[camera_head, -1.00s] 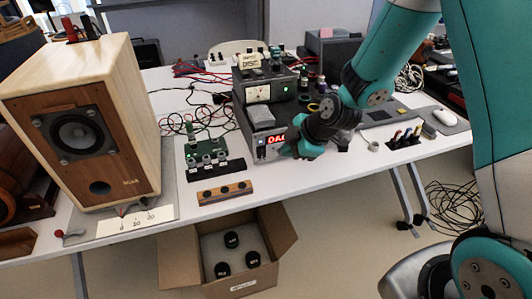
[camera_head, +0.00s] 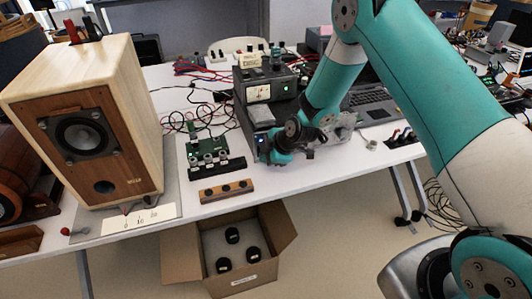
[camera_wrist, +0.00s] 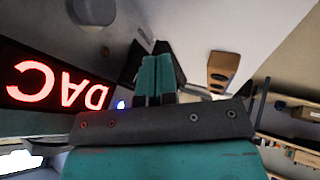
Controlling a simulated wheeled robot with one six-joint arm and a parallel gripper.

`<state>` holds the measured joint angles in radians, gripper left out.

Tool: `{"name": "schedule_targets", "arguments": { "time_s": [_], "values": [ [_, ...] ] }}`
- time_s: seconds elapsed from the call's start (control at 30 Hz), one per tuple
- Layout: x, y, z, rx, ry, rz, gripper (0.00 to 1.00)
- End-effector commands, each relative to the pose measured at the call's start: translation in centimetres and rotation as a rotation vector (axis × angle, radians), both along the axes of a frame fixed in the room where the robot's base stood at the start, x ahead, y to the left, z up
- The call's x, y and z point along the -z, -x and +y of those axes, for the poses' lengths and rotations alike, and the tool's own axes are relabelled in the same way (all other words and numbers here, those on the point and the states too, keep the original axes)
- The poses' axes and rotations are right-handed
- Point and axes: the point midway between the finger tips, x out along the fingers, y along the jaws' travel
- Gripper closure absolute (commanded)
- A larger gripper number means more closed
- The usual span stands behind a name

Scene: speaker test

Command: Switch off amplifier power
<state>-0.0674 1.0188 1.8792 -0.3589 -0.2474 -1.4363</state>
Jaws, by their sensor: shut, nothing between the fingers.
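A black unit with a lit meter (camera_head: 259,93) and a green light stands on the table, with a grey unit below it. I cannot tell from a label which is the amplifier. In the wrist view a black front panel with a red DAC display (camera_wrist: 58,86) appears upside down at left, with a small blue light (camera_wrist: 121,105) near its end. My gripper (camera_head: 268,153) is at the lower front of this stack and hides the panel in the head view. Its teal fingers (camera_wrist: 157,76) are together and empty, beside the panel; contact cannot be told. No power switch is clearly visible.
A wooden speaker (camera_head: 135,125) stands at left. A green circuit board (camera_head: 207,148) and a wooden strip with dark round pieces (camera_head: 226,190) lie left of my gripper. An open carton (camera_head: 185,254) is on the floor. A laptop (camera_head: 372,103) and cables are at right.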

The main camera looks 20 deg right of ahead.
Motion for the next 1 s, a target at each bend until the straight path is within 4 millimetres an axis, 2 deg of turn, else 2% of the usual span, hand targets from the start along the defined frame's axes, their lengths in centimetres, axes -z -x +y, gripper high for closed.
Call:
{"name": "schedule_targets", "arguments": {
  "time_s": [0.47,0.67,0.7,1.0],
  "values": [
    [0.15,-0.53,-0.02,0.000,0.000,-0.002,1.00],
    [0.92,-0.98,0.00,-0.001,-0.002,-0.063,1.00],
    [0.32,-0.98,0.01,-0.001,-0.002,-0.059,1.00],
    [-0.07,-1.00,0.01,0.000,-0.002,-0.059,1.00]
  ]
}}
